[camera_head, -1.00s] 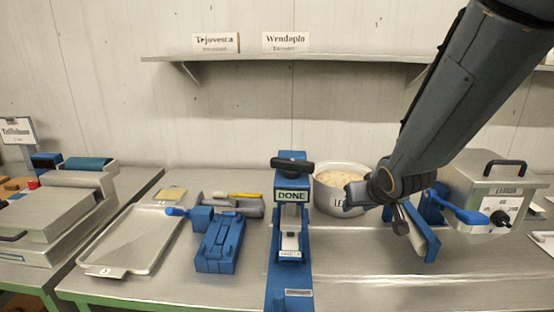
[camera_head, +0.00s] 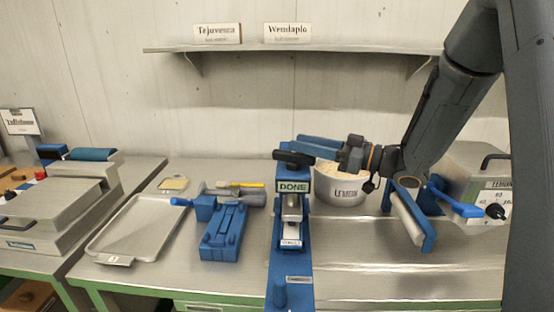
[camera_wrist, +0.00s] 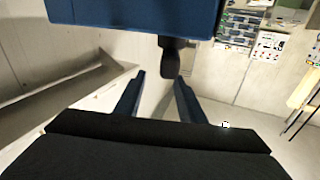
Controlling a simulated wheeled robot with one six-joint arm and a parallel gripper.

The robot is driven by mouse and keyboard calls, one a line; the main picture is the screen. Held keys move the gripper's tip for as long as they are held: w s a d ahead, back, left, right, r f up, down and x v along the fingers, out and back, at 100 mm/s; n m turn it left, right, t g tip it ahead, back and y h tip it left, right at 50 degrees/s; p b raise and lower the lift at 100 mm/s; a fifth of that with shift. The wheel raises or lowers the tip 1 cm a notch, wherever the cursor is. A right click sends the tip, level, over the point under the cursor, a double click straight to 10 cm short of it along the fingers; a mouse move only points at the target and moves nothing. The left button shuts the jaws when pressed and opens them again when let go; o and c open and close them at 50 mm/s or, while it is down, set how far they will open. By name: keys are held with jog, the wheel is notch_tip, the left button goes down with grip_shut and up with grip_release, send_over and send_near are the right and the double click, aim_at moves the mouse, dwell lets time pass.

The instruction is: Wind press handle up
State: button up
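The blue press (camera_head: 291,236) stands upright in the middle of the bench with a sign reading DONE. Its black handle (camera_head: 294,158) lies across the top. My gripper (camera_head: 303,145) reaches in from the right, its two blue fingers pointing left, just above and apparently behind the handle. In the wrist view my fingers (camera_wrist: 160,78) are spread with a gap between them. A black knob (camera_wrist: 171,60) under a blue block (camera_wrist: 135,15) shows ahead, near the fingertips, not gripped. I cannot tell the exact distance to it.
A pot (camera_head: 341,196) stands right behind the press, under my wrist. A blue-handled device (camera_head: 408,218) and a metal box (camera_head: 478,180) are at right. A blue tool (camera_head: 224,231) and tray (camera_head: 138,229) lie left. A shelf (camera_head: 300,47) runs above.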

aim_at(273, 154)
jog(key=f, duration=0.1)
jog(key=f+g, duration=0.1)
jog(key=s+d+f+n, duration=0.1)
jog(key=shift+f, duration=0.2)
jog(key=shift+s+f, duration=0.15)
jog(key=p+x, duration=0.2)
jog(key=x, duration=0.5)
jog(key=shift+a+f, duration=0.1)
jog(key=shift+a, duration=0.15)
jog(key=shift+c, duration=0.2)
jog(key=shift+n+g, duration=0.3)
jog(key=shift+g, duration=0.1)
grip_shut()
